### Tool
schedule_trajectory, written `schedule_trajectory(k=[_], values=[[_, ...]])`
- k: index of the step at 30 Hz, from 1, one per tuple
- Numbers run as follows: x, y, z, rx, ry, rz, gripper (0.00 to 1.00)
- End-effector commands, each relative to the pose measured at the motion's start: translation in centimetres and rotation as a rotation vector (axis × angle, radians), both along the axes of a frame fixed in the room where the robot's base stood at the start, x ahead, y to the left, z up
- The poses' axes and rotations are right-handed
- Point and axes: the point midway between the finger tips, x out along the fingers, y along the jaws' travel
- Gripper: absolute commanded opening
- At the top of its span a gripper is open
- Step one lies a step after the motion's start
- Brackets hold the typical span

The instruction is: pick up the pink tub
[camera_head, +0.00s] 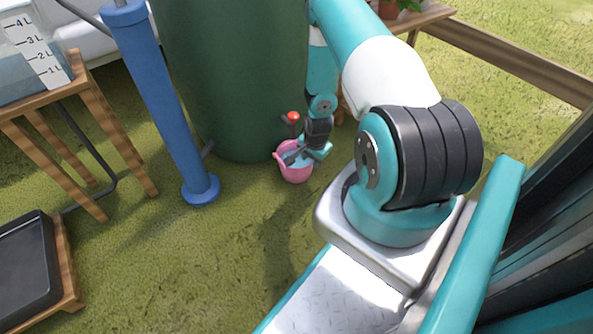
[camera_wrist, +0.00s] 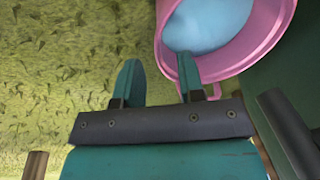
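The pink tub (camera_head: 296,176) stands upright on the grass below the green barrel, and pale blue water shows inside it. In the wrist view the tub (camera_wrist: 270,40) fills the upper right, with its rim partly cut off by the frame. My gripper (camera_head: 298,156) is over the tub in the head view and hides part of its rim. In the wrist view my gripper (camera_wrist: 158,78) is open, its two fingers apart. The right finger overlaps the tub's near rim and handle; the left finger is over grass. I cannot tell whether either touches the tub.
The green barrel (camera_head: 235,80) with a red-handled tap (camera_head: 293,117) stands right behind the tub. A blue pump post (camera_head: 160,100) is to its left. A wooden table (camera_head: 95,100) and black tray (camera_head: 28,262) are farther left. Grass (camera_head: 190,265) in front is clear.

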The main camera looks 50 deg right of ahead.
Motion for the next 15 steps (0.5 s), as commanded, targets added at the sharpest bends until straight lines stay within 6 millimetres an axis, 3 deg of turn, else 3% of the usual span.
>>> schedule_trajectory(k=[1, 8, 15], values=[[0.1, 0.0, -1.0, 0.000, 0.000, 0.000, 0.36], [0.3, -0.1, -1.9, 0.000, 0.000, 0.001, 0.36], [0.8, -0.3, -4.8, 0.000, 0.000, 0.002, 0.36]])
